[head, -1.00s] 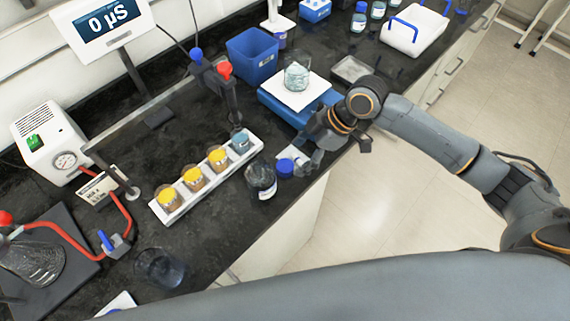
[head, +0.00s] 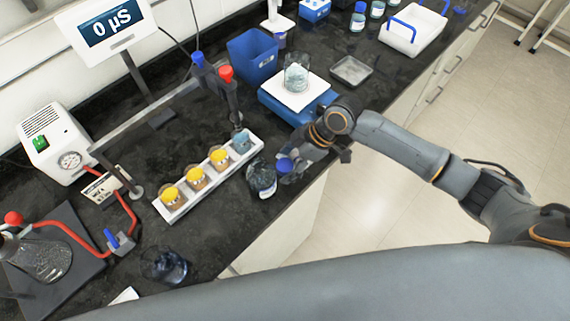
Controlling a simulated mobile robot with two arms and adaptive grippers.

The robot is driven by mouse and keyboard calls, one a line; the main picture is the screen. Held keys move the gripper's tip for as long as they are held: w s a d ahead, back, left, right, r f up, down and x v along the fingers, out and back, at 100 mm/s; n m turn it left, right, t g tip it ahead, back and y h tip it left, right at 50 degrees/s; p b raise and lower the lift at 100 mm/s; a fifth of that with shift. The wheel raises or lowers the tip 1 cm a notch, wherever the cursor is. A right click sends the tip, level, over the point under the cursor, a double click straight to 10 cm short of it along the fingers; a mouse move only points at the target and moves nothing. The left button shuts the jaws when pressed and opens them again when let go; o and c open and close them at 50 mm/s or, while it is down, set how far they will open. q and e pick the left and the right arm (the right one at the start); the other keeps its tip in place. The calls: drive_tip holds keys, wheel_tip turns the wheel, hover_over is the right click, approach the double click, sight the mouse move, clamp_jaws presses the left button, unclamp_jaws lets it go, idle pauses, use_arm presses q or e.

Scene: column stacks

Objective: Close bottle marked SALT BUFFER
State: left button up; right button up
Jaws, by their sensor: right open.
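An open, wide-mouthed clear bottle (head: 262,180) with a white label stands on the black bench near its front edge; its label is too small to read. A blue cap (head: 284,165) is just right of the bottle. My right gripper (head: 290,167) is open and low at the cap, coming from the right. Its fingers partly hide the area around the cap, and I cannot tell whether they touch it. My left gripper is out of view.
A white rack (head: 173,213) with yellow-topped jars stands left of the bottle. A balance (head: 272,100) bearing a glass beaker (head: 297,74) is behind my right gripper. A dark glass vessel (head: 165,267) stands near the front edge.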

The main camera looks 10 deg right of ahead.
drive_tip(key=c, duration=0.9)
drive_tip(key=shift+r, duration=0.1)
drive_tip(key=shift+r+b, duration=0.5)
drive_tip(key=shift+r, duration=0.05)
drive_tip(key=s+r+b, duration=0.1)
drive_tip(key=s+r, duration=0.3)
drive_tip(key=s+a+r+b, duration=0.1)
drive_tip(key=s+r, duration=0.3)
drive_tip(key=s, duration=0.1)
drive_tip(key=s+r+b, duration=0.1)
drive_tip(key=s+r, duration=0.2)
drive_tip(key=s, duration=0.2)
drive_tip(key=shift+a+r+b, duration=0.25)
drive_tip(key=shift+r+b, duration=0.05)
drive_tip(key=shift+r, duration=0.1)
